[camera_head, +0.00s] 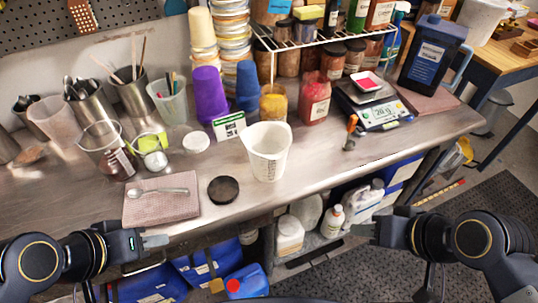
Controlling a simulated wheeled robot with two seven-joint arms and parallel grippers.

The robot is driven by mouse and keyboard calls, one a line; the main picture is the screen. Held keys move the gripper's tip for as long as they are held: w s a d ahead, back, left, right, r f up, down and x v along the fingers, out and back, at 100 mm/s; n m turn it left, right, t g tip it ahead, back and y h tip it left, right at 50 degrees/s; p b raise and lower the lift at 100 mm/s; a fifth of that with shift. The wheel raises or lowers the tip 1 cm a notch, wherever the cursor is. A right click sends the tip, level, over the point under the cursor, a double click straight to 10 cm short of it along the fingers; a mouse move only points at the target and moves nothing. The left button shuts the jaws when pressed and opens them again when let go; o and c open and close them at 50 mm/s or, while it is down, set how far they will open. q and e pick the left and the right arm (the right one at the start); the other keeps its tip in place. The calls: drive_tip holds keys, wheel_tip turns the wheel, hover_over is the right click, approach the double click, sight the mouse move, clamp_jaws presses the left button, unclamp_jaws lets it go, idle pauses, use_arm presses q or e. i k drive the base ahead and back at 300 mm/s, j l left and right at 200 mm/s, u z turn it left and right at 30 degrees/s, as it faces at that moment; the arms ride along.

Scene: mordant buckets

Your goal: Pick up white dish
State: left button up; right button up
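A small white square dish (366,81) with pink-red contents sits on the scale (381,113) at the right of the steel bench. A second small white round piece, a dish or lid (196,142), lies mid-bench behind the folded cloth. My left gripper (160,240) is at the bench's front edge, in front of the cloth, well away from both. My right gripper (362,230) is off the front of the bench, below and in front of the scale. Neither gripper touches anything I can see. The finger gaps are too small to read.
A white beaker (267,152) and a dark round lid (222,190) stand near the front edge. A spoon lies on the cloth (160,207). A wire rack (330,36) with jars stands behind the scale, a blue jug (431,54) right of it. An orange-handled tool (351,130) lies before the scale.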

sight(367, 82)
drive_tip(key=i+l+u, duration=0.1)
drive_tip(key=l+u, duration=0.25)
drive_tip(key=l, duration=0.35)
drive_tip(key=l+u, duration=0.4)
drive_tip(key=l, duration=0.3)
drive_tip(key=l+u, duration=0.35)
drive_tip(key=l, duration=0.35)
